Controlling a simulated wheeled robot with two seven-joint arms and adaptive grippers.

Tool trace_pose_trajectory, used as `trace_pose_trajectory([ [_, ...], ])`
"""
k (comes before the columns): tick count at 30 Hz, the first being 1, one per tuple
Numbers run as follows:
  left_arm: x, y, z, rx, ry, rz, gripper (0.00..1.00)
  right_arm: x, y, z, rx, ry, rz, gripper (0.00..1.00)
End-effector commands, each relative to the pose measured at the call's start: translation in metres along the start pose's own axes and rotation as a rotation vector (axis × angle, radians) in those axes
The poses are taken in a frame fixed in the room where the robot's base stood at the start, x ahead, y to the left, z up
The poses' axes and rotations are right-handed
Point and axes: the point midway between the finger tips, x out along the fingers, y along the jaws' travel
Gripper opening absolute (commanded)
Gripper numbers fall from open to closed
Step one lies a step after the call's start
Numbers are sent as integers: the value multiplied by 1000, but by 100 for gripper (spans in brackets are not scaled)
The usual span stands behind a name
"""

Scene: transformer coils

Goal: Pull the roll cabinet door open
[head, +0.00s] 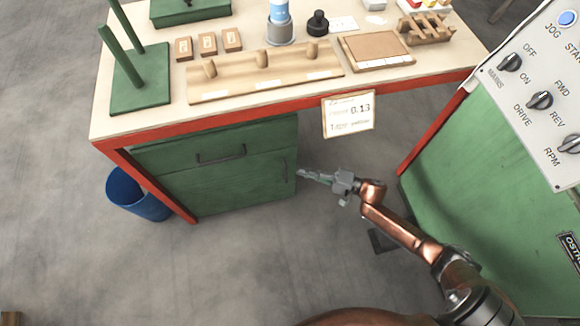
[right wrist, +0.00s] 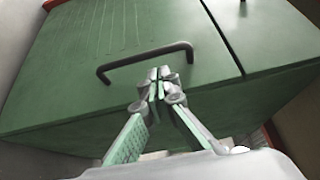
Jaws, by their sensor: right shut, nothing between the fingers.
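The green roll cabinet (head: 215,165) stands under the workbench. Its lower door (head: 225,188) looks shut, flush with the cabinet front. The door's dark upright handle (head: 285,168) is near the door's right edge. My right gripper (head: 301,174) is shut and empty, its fingertips just right of that handle. In the right wrist view the fingertips (right wrist: 160,76) are close together beside the bar handle (right wrist: 145,60), in front of the green door (right wrist: 110,35). I cannot tell whether they touch the handle. My left gripper is not in view.
A drawer with its own handle (head: 221,154) is above the door. The bench's red frame (head: 150,185) and a blue bin (head: 135,193) are at the left. A green machine (head: 480,170) stands at the right. The floor before the cabinet is clear.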

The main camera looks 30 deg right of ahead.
Motion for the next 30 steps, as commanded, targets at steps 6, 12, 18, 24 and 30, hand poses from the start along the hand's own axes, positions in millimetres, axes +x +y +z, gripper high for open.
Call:
trace_pose_trajectory([
  [6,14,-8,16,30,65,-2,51,30,4,0,1,0,2,0],
  [12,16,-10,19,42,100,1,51,42,2,0,0,1,2,0],
  [18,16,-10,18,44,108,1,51,44,0,0,-1,1,1,0],
  [24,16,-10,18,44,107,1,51,43,1,0,-1,2,1,0],
  [30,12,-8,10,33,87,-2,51,38,-2,3,-1,16,0,0],
])
